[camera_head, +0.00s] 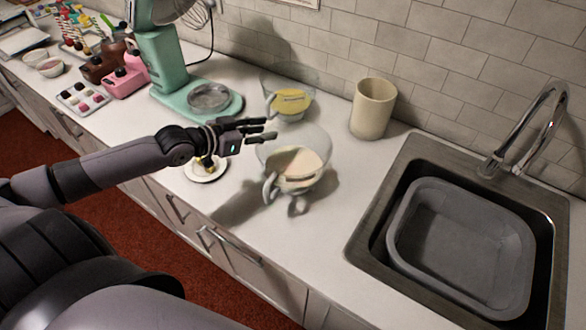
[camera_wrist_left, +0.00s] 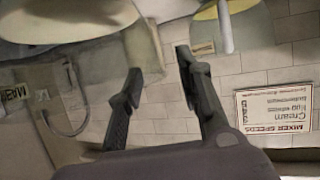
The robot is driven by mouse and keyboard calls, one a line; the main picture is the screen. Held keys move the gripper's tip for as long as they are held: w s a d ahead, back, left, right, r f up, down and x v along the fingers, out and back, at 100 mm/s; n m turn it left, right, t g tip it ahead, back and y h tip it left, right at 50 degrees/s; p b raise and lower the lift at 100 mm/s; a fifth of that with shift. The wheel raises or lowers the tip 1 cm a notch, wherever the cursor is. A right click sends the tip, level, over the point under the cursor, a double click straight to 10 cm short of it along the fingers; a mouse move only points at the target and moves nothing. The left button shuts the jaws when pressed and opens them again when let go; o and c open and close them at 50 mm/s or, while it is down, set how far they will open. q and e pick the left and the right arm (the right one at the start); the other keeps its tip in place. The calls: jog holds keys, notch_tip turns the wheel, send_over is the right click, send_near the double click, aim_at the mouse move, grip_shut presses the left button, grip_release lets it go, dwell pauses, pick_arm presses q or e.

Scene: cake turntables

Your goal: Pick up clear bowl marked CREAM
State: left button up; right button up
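A clear bowl (camera_head: 298,170) with pale cream contents and a side handle is just in front of my left gripper's tips, right of the small plate. In the head view no marking is legible. My left gripper (camera_head: 272,130) is open and empty, level, pointing right above the counter between this bowl and a second clear bowl (camera_head: 290,103) with yellow contents. Its spread fingers (camera_wrist_left: 158,65) show in the wrist view. My right gripper is not in view.
A green mixer (camera_head: 165,65) stands behind the left arm. A beige canister (camera_head: 373,108) stands near the wall. A small plate (camera_head: 205,172) lies beneath the left wrist. A sink holding a grey basin (camera_head: 460,240) is at the right. Counter is clear before the sink.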

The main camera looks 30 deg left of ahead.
aim_at(271, 127)
pick_arm(q)
jog(key=shift+x, duration=1.6)
jog(key=shift+c, duration=0.2)
grip_shut()
jog(key=shift+r, duration=0.1)
